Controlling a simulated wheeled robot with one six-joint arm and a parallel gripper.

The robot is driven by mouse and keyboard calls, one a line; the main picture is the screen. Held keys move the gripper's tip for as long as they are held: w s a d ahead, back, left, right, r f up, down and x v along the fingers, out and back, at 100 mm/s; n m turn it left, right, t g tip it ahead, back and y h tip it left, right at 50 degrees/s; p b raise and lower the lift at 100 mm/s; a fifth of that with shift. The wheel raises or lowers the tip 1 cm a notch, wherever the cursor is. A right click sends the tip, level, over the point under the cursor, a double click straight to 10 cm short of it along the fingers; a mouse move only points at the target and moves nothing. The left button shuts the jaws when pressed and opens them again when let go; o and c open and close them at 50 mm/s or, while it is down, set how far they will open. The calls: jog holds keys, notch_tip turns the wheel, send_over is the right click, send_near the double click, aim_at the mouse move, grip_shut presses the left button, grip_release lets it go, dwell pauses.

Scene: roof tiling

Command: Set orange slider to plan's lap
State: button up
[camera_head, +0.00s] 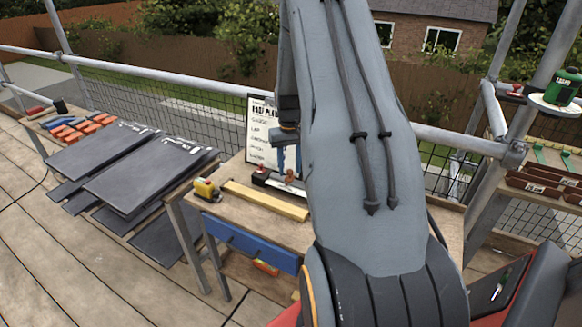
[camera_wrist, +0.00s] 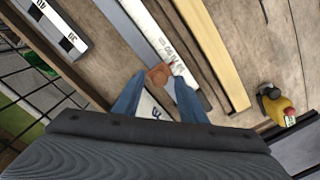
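The orange slider (camera_wrist: 158,75) sits on a white scale strip (camera_wrist: 165,30) with printed marks, and shows small on the bench in the head view (camera_head: 289,175). My gripper (camera_wrist: 158,82) has two blue fingers, one on each side of the slider, spread with the slider between their tips. I see narrow gaps and no clear contact. The gripper also shows in the head view (camera_head: 290,163), pointing down at the bench. The white plan board (camera_head: 258,135) stands behind the bench with lines including gauge and lap. Its values are too small to read, and my arm hides its right part.
A pale yellow batten (camera_head: 265,200) and a yellow tape measure (camera_head: 206,190) lie on the bench (camera_head: 235,215). A black block with a red top (camera_head: 261,175) is beside the slider. Dark slates (camera_head: 150,175) are stacked at left. A scaffold rail (camera_head: 170,80) runs behind.

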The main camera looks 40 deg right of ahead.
aim_at(290, 171)
jog(key=shift+r+b, duration=1.2)
jog(key=shift+r, duration=2.75)
